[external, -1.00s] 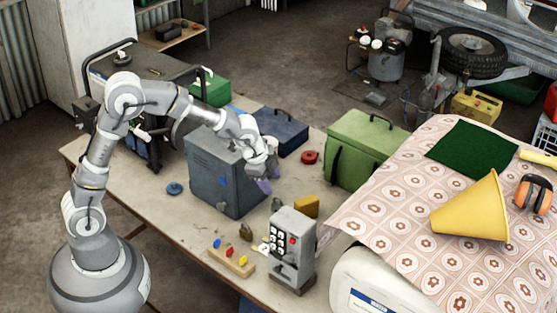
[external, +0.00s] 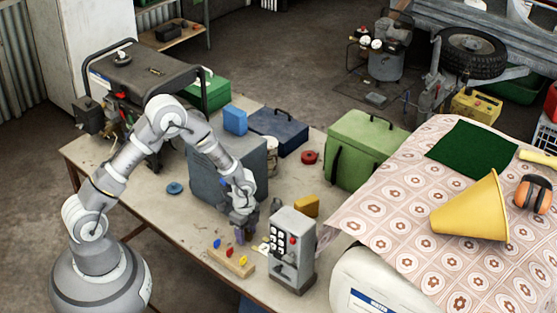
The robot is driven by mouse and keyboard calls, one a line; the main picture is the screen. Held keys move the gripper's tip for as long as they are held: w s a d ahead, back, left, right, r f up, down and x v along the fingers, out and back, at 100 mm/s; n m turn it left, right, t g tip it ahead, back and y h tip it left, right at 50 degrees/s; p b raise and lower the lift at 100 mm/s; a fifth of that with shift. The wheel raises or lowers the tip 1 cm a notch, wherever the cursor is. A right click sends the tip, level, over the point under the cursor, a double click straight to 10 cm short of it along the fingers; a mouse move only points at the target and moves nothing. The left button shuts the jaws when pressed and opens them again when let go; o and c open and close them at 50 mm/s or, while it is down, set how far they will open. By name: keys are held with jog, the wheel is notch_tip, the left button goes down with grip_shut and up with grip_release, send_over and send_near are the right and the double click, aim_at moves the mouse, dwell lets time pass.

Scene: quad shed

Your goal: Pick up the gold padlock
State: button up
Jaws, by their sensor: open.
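My gripper (external: 240,238), with purplish fingertips, points down low over the workbench, left of the grey keypad box. It is open. The small brownish-gold padlock that stood here in the earlier view is hidden now behind or between the fingers. I cannot tell whether the fingers touch it. A second small, dull padlock-like item (external: 276,205) stands behind the keypad box, too small to make out clearly.
The grey keypad box (external: 292,250) stands close on the right. A wooden strip with coloured knobs (external: 233,262) lies in front. A large blue-grey box (external: 213,180) stands behind the gripper.

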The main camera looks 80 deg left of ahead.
jog(key=shift+r, duration=0.1)
grip_shut()
jog(key=shift+r, duration=0.15)
